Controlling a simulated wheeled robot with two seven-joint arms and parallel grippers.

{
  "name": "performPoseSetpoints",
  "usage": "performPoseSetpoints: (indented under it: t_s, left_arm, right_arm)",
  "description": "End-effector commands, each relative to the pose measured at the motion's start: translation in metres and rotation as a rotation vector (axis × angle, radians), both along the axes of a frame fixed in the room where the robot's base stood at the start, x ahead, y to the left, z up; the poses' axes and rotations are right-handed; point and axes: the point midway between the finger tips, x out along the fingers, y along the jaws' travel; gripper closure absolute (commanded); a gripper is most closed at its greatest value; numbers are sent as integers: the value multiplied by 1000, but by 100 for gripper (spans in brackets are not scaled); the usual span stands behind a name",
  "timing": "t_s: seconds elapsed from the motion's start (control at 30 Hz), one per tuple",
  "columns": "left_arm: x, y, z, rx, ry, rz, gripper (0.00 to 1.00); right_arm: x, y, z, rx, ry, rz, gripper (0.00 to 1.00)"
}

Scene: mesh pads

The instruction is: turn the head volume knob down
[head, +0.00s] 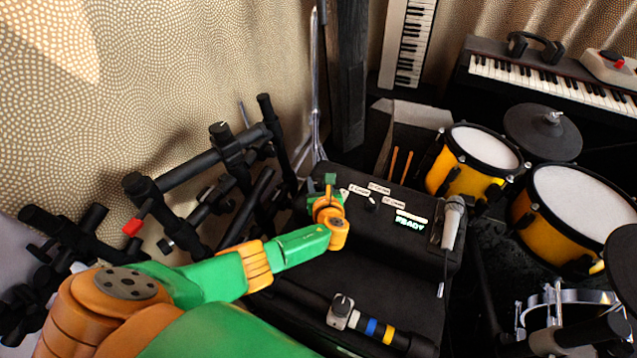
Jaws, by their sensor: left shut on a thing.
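The black drum module (393,241) sits on a dark stand, with small white labels along its top and a lit display (410,224) reading READY. My left gripper (329,190) is at the module's left end. It is shut on a knob there, which the gripper and wrist mostly hide. The labels are too small to read, so I cannot tell from them which knob is the head volume knob. Another small dark knob (373,205) shows to the right of the gripper, apart from it. My right gripper is not in view.
A microphone (453,222) lies at the module's right end. Drumsticks (401,164) stand behind it. Yellow drums (468,168) and a cymbal pad (543,131) stand to the right. Black rack clamps and tubes (205,158) crowd the left, near my arm. Another clamped tube (372,327) lies in front.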

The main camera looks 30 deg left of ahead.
Motion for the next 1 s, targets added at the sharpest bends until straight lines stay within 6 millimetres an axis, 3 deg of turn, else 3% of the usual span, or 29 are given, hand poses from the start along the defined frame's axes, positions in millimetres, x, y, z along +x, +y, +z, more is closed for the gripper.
performPoseSetpoints:
  t_s: [0.57, 0.6, 0.7, 1.0]
  left_arm:
    - [0, 1, 1, 2, -1, 39, 100]
    - [0, 1, 1, 2, -1, 38, 58]
    - [0, 1, 1, 2, -1, 38, 31]
    - [-1, -1, 2, 1, -1, 37, 31]
  right_arm:
    - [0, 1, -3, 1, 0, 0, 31]
    - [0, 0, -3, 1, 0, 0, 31]
    - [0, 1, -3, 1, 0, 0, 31]
    - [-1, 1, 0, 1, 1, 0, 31]
